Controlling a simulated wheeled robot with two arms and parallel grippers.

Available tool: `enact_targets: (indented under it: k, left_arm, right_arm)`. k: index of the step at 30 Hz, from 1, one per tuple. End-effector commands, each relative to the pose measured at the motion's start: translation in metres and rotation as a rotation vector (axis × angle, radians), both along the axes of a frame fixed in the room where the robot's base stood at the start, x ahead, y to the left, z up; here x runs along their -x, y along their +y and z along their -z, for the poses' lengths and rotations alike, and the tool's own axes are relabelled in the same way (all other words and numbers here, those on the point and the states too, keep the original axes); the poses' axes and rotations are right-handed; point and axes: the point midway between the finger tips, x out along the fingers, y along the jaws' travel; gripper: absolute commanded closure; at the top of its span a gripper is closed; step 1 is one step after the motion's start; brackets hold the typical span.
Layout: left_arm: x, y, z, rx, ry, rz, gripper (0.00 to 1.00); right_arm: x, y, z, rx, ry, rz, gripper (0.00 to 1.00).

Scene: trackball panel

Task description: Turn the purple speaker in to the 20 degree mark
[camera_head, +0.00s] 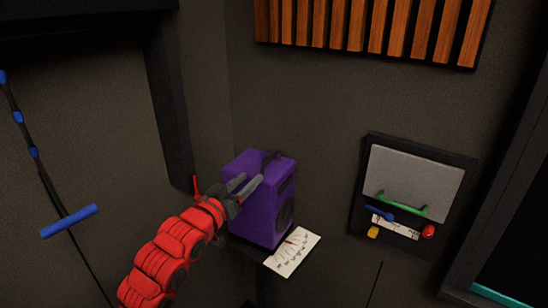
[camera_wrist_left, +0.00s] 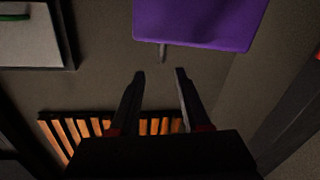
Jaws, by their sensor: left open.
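The purple speaker (camera_head: 261,210) stands upright on a dark stand in the middle of the head view, its dark cone side facing right. My left gripper (camera_head: 249,185) is open and empty, in front of the speaker's upper left part in the head view. In the left wrist view the speaker (camera_wrist_left: 200,22) is at the top, beyond the fingertips of my left gripper (camera_wrist_left: 160,72), with a gap visible. My right gripper is not in view.
A wall panel (camera_head: 367,188) with a green handle (camera_head: 402,204), a blue lever and red and yellow knobs is to the right. Wooden slats (camera_head: 365,25) hang above. A blue bar (camera_head: 69,221) on a cord hangs at the left. A dark post (camera_head: 171,100) stands behind my left arm.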

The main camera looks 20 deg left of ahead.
Motion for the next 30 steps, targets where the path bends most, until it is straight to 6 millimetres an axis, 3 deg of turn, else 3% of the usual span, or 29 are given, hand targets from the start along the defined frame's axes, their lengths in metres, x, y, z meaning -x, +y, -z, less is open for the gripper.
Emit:
enact_targets:
  k: [6, 18, 30]
  left_arm:
    - [-0.045, -0.010, -0.003, -0.001, 0.006, 0.001, 0.53]
    - [-0.110, -0.022, -0.003, 0.001, 0.002, -0.002, 0.53]
    - [-0.130, -0.025, -0.002, -0.002, -0.002, -0.003, 0.53]
  right_arm:
    - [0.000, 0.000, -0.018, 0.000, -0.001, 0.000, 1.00]
    - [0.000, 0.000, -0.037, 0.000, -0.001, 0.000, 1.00]
    - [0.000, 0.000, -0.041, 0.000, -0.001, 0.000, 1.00]
